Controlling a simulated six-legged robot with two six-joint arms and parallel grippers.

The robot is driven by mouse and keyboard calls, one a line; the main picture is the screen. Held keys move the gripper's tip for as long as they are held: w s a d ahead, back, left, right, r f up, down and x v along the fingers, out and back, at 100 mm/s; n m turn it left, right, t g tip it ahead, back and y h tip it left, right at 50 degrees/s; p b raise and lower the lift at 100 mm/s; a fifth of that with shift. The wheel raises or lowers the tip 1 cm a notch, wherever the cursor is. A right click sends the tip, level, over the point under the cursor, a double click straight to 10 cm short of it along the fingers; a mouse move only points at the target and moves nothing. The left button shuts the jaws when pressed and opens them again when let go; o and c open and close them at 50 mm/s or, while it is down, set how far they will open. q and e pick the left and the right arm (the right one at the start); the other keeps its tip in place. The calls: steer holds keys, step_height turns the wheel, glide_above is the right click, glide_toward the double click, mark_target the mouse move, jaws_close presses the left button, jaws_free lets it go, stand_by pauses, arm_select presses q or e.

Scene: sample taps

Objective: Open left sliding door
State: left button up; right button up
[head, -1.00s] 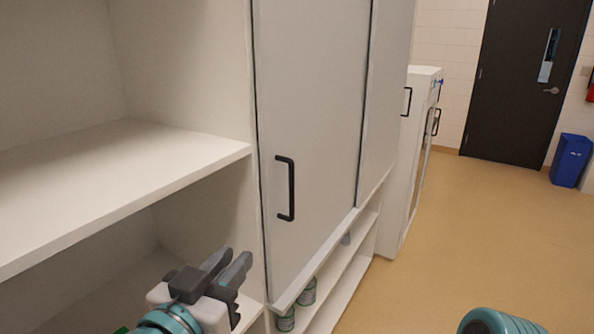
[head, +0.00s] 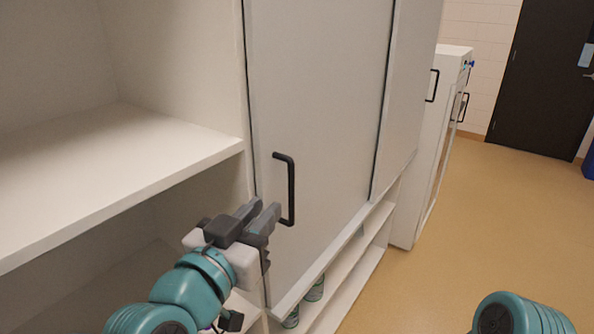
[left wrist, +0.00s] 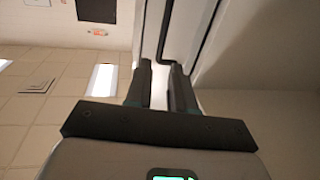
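The left sliding door (head: 320,90) is a tall pale grey panel in a white cabinet, with a black vertical bar handle (head: 291,190) near its left edge. It stands beside the open shelf bay, with its left edge at the bay's side wall. My left gripper (head: 263,212) is just left of the handle's lower end, fingers pointing up towards it. In the left wrist view its fingers (left wrist: 162,82) are apart with a gap between, and the dark handle (left wrist: 166,30) shows just beyond the tips. I cannot tell whether they touch. My right gripper is out of view.
A white shelf (head: 110,165) fills the open bay on the left. A second grey door panel (head: 412,95) stands to the right. Green-labelled cans (head: 314,290) sit on the low shelf beneath the doors. The tan floor (head: 490,220) at right is clear.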

mark_target(290, 182)
arm_select(q)
steer(key=p+x, duration=0.1)
steer(key=x, duration=0.5)
steer(key=p+x, duration=0.1)
steer(key=x, duration=0.6)
steer(key=shift+w+a+f+p, duration=0.1)
steer(key=shift+a+f+p, duration=0.15)
steer(key=shift+p, duration=0.15)
steer(key=shift+r, duration=0.15)
steer(key=shift+d, duration=0.1)
jaws_close()
